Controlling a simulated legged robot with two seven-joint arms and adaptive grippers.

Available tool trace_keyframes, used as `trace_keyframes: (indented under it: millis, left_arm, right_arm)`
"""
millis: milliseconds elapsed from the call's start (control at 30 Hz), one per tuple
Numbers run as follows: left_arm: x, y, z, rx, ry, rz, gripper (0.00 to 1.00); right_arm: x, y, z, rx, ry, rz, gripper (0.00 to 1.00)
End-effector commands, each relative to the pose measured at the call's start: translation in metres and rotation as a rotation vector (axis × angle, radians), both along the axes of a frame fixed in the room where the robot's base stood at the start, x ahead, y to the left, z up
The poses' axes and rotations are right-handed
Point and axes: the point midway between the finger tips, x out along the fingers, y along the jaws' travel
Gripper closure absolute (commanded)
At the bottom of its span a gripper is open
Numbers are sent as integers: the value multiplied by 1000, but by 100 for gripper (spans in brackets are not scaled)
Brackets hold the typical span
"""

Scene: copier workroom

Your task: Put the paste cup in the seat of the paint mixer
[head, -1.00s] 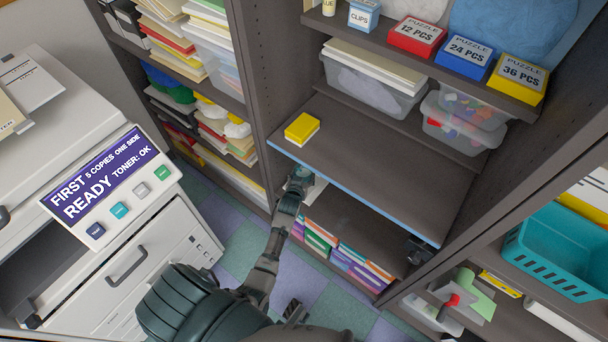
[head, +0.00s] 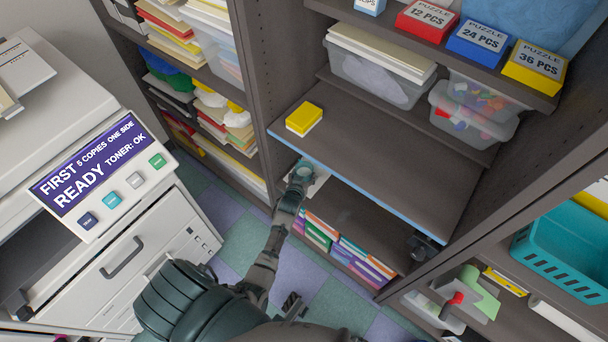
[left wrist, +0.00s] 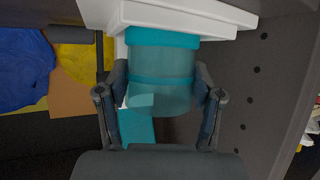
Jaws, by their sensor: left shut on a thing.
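The paste cup (left wrist: 160,80) is a see-through teal cup with a brighter teal band at its top edge in the left wrist view. My left gripper (left wrist: 160,92) is shut on it, one finger on each side. White stepped slabs (left wrist: 185,18) lie right behind the cup's top end; I cannot tell whether they are part of the paint mixer or whether the cup touches them. In the head view my left gripper (head: 300,176) reaches into the bay under the blue-edged shelf and mostly hides the cup. A pale piece (head: 319,182) shows beside it. My right gripper is not in view.
The blue-edged shelf board (head: 390,150) lies just above my left gripper, with a yellow box (head: 304,118) on it. The upright panel (head: 255,100) is close at the left. Coloured folders (head: 345,255) stand below. A copier (head: 130,240) is at the left.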

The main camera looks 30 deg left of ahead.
Motion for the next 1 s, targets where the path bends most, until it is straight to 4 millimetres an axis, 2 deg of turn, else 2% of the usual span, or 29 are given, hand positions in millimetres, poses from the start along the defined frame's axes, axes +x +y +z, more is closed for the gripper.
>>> trace_keyframes:
  millis: [633, 667, 733, 767, 1000]
  left_arm:
    - [0, 0, -5, 0, -1, 0, 77]
    - [0, 0, -4, 0, -1, 0, 26]
    - [0, 0, -4, 0, -1, 0, 9]
    - [0, 0, -4, 0, -1, 0, 5]
    - [0, 0, -4, 0, -1, 0, 5]
  right_arm:
    - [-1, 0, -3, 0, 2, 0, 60]
    - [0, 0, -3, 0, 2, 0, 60]
    - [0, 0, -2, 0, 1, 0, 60]
    - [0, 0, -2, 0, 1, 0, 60]
    - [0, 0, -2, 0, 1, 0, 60]
